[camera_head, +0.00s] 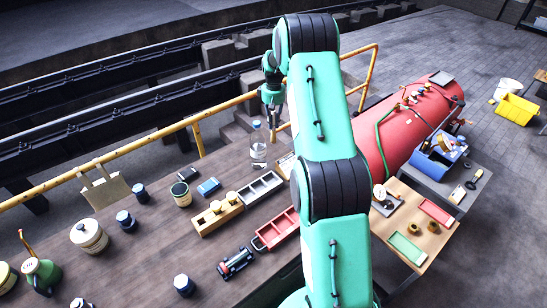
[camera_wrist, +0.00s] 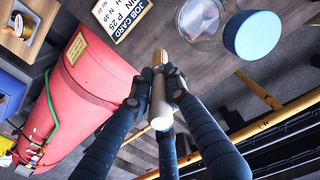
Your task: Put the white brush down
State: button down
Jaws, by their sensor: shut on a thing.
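My gripper (camera_head: 271,97) is raised above the far edge of the brown workbench (camera_head: 150,235), near the clear bottle. In the wrist view my gripper (camera_wrist: 158,92) has its dark blue fingers closed around a slim, pale stick-like thing with a brass-coloured end, which I take for the white brush (camera_wrist: 160,108). Its bristles cannot be made out. In the head view the brush is too small to tell apart from the fingers. It looks clear of the bench.
A clear bottle (camera_head: 258,153) with a blue cap stands close below my gripper. A grey divided tray (camera_head: 262,189), a red tray (camera_head: 277,230) and several jars crowd the bench. A yellow rail (camera_head: 130,150) runs behind it. A red boiler (camera_head: 385,135) lies to the right.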

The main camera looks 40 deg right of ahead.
aim_at(274, 138)
jog(key=shift+f, duration=0.1)
jog(key=shift+f, duration=3.1)
jog(key=shift+f, duration=1.95)
jog(key=c, duration=1.7)
grip_release()
jog(key=shift+o, duration=0.2)
jog(key=shift+r, duration=0.1)
